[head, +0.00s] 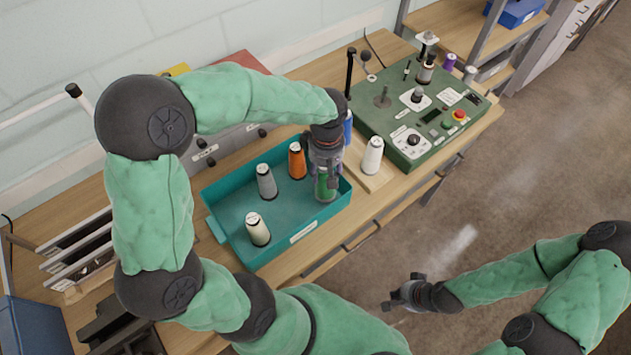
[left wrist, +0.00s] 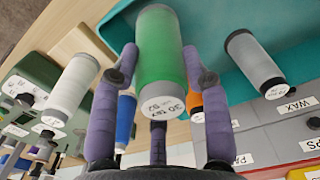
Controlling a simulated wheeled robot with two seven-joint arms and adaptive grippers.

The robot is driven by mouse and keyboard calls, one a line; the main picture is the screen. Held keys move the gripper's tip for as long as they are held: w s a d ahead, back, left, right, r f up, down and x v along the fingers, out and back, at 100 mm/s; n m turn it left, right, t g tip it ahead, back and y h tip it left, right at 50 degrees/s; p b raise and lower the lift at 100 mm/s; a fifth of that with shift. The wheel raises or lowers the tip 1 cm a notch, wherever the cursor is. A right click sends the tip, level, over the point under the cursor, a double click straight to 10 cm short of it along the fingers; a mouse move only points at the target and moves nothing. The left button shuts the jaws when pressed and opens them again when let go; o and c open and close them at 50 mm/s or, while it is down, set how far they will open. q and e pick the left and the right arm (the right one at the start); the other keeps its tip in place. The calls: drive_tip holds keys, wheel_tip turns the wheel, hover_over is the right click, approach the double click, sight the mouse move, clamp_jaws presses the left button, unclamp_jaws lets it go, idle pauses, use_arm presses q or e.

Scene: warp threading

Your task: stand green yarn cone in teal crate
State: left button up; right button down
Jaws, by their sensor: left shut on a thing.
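The green yarn cone (head: 324,190) is at the right end of the teal crate (head: 228,222) in the head view. My left gripper (head: 326,170) comes down over it from above. In the left wrist view the green cone (left wrist: 160,50) sits between the fingers of my left gripper (left wrist: 155,75), its labelled end toward the palm. The gripper is shut on it. The cone looks about upright; I cannot tell whether its base touches the crate floor. My right gripper (head: 402,296) is empty, fingers apart, over the floor away from the table.
In the crate stand an orange cone (head: 297,160), a grey cone (head: 266,181) and a cream cone (head: 258,230). Right of the crate are a white cone (head: 372,156) and a blue cone (head: 348,127). A green control panel (head: 408,165) stands beyond them. The crate's middle has bare floor.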

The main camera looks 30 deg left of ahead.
use_arm(q)
drive_tip(key=shift+s+a+f, duration=0.15)
drive_tip(key=shift+a+f, duration=0.35)
drive_tip(key=shift+f, duration=0.1)
drive_tip(key=shift+s+a+f, duration=0.15)
drive_tip(key=shift+a+f, duration=0.3)
drive_tip(key=shift+f, duration=0.15)
drive_tip(key=f, duration=0.1)
drive_tip(key=f+b, duration=0.1)
drive_tip(key=f, duration=0.1)
drive_tip(key=shift+a+f, duration=0.2)
drive_tip(key=shift+f, duration=0.1)
drive_tip(key=o, duration=1.1)
drive_tip(key=shift+o, duration=0.2)
wheel_tip(320, 180, up, 12)
drive_tip(key=shift+r+p, duration=0.1)
drive_tip(key=shift+p, duration=1.05)
